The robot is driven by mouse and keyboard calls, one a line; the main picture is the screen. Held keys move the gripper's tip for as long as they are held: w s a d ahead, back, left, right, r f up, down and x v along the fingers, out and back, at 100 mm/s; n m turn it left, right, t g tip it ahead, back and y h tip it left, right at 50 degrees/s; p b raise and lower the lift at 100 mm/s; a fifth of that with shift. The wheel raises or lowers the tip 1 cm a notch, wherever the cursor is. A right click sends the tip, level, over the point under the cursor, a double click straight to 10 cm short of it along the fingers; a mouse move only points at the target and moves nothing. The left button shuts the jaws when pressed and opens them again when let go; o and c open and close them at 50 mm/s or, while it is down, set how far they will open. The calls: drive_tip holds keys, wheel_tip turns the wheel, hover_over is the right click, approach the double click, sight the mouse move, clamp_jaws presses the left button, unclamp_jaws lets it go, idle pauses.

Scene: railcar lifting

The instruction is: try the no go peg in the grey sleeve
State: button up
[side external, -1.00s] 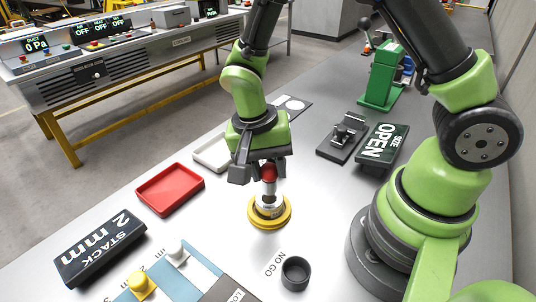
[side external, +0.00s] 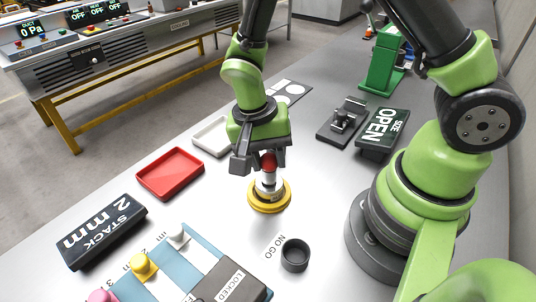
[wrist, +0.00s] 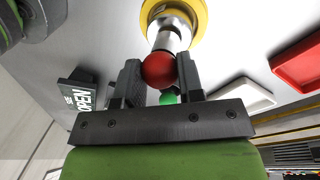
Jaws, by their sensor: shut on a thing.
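My gripper (side external: 262,163) is shut on the no go peg (side external: 269,161), which has a red ball knob and a silver shaft. The knob (wrist: 158,70) also shows between the jaws in the wrist view. The peg is roughly upright over the grey sleeve (side external: 268,184), which stands in a yellow ring base (side external: 269,201). The peg's lower end meets the sleeve's top. I cannot tell how far it is inside, if at all. The dark round NO GO holder (side external: 295,254) on the table looks empty.
A red tray (side external: 170,174) and a white tray (side external: 211,136) lie to the left. The OPEN sign (side external: 382,131) and a dark clamp fixture (side external: 342,121) are at the back right. A blue-striped board (side external: 185,262) with knobs and a LOCKED block (side external: 232,284) is in front.

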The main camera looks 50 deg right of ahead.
drive_tip(key=shift+f, duration=0.45)
idle(0.9)
idle(0.8)
drive_tip(key=shift+s+d+v, duration=0.1)
drive_tip(key=shift+s+v, duration=0.05)
drive_tip(key=shift+v, duration=0.75)
drive_tip(key=shift+s+d+v, duration=0.1)
drive_tip(key=shift+s+v, duration=0.05)
drive_tip(key=shift+v, duration=0.75)
drive_tip(key=shift+s+d+v, duration=0.15)
drive_tip(key=shift+v, duration=0.75)
drive_tip(key=shift+r, duration=0.1)
